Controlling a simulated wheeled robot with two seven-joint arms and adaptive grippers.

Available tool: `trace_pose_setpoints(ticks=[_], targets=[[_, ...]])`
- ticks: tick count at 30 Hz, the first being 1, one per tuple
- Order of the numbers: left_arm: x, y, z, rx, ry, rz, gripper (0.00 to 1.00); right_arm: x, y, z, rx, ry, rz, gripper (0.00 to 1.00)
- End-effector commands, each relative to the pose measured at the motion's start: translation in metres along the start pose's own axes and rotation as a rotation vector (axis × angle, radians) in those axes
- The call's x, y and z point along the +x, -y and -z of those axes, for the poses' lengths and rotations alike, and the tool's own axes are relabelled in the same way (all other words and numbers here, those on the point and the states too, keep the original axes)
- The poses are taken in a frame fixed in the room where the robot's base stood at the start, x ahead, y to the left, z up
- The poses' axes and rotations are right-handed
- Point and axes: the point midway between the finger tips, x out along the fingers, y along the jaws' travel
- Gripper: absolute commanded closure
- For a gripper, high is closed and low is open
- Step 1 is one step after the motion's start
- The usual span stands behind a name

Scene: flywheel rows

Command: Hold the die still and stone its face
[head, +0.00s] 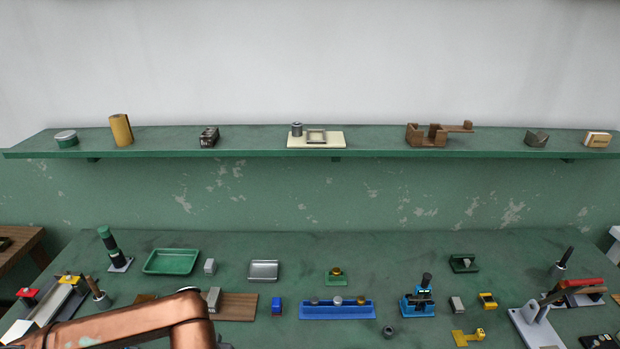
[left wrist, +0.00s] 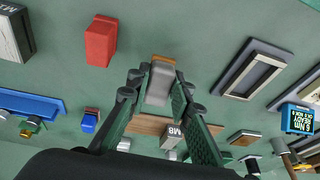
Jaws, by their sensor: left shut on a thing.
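My left gripper (left wrist: 158,84) is shut on a grey block with an orange-brown end (left wrist: 158,80), which may be the stone. A grey block marked M8 (left wrist: 172,134), likely the die, is partly hidden behind the right finger in the left wrist view. It appears to stand on the brown wooden board (left wrist: 150,124). In the head view a grey block (head: 213,297) stands on the wooden board (head: 240,306), just beyond my copper left arm. The left gripper is below the head view's edge. My right gripper is not in view.
A blue rack (head: 310,313) and a small blue block (head: 277,306) stand right of the board. A green tray (head: 170,262) and a metal tray (head: 263,270) lie behind. A red block (left wrist: 101,42) shows in the left wrist view. A shelf (head: 250,142) runs above.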

Motion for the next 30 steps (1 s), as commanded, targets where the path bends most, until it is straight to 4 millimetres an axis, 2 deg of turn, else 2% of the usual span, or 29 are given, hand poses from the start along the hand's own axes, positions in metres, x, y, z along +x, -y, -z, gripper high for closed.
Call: trace_pose_setpoints(ticks=[1, 5, 8, 11, 15, 18, 23, 30], targets=[[-0.001, 0.0, 0.0, 0.0, -0.001, 0.0, 1.0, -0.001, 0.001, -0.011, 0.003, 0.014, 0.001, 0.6], [-0.001, -0.001, 0.001, 0.003, 0.0, -0.001, 1.0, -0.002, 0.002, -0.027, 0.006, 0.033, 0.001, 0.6], [-0.005, -0.007, 0.003, 0.02, 0.007, -0.006, 1.0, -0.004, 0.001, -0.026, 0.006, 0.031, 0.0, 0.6], [-0.014, -0.019, 0.007, 0.061, 0.021, -0.017, 1.0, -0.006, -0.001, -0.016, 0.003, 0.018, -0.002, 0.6], [-0.031, -0.045, 0.015, 0.149, 0.056, -0.039, 1.0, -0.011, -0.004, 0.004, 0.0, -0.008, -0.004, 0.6], [-0.043, -0.064, 0.021, 0.217, 0.084, -0.056, 1.0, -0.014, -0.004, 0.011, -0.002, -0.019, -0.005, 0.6], [-0.063, -0.096, 0.029, 0.328, 0.13, -0.082, 1.0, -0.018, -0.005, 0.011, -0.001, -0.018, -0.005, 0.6], [-0.092, -0.142, 0.043, 0.49, 0.197, -0.121, 1.0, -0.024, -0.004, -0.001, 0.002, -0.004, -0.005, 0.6]])
